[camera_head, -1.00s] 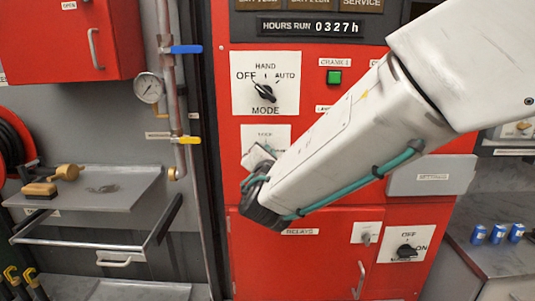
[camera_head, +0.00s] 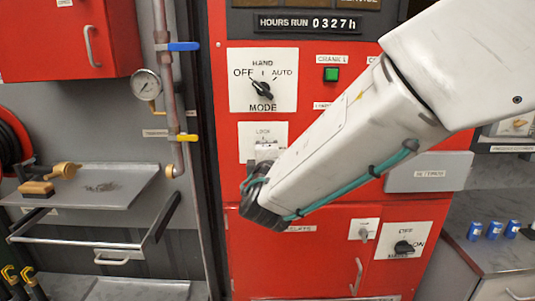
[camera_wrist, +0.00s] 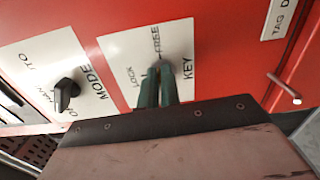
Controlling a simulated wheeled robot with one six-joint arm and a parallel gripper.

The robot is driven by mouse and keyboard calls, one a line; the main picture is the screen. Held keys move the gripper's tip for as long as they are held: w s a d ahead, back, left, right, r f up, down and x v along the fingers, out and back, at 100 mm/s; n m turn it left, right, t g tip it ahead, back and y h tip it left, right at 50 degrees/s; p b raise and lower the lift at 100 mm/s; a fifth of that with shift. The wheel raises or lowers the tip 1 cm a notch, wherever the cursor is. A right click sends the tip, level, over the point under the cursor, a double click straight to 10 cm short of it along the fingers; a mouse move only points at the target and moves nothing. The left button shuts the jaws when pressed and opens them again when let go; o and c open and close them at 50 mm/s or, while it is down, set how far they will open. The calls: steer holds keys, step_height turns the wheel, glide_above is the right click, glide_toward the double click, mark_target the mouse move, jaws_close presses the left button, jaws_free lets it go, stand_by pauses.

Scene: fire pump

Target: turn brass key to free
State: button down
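The white key plate (camera_head: 252,133) is on the red panel, below the MODE plate. In the wrist view the plate (camera_wrist: 123,60) shows turned sideways, with the words LOCK, FREE and KEY. My gripper (camera_wrist: 160,72) is at the plate's middle. Its two green fingers are close together, with a narrow gap, at the place of the key. They appear shut on the brass key, which they almost wholly hide. I cannot read the key's angle.
The black MODE knob (camera_head: 263,97) sits just above the key plate; it also shows in the wrist view (camera_wrist: 66,92). A lower switch (camera_head: 403,247) and a cabinet handle (camera_head: 357,275) are below. A pipe with a blue lever (camera_head: 184,46) stands left.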

steer(key=shift+f+m, duration=0.1)
steer(key=shift+m, duration=0.3)
steer(key=c, duration=1.6)
jaws_free()
steer(key=shift+s, duration=0.1)
steer(key=s, duration=0.7)
steer(key=shift+s+a, duration=0.2)
steer(key=shift+s, duration=0.15)
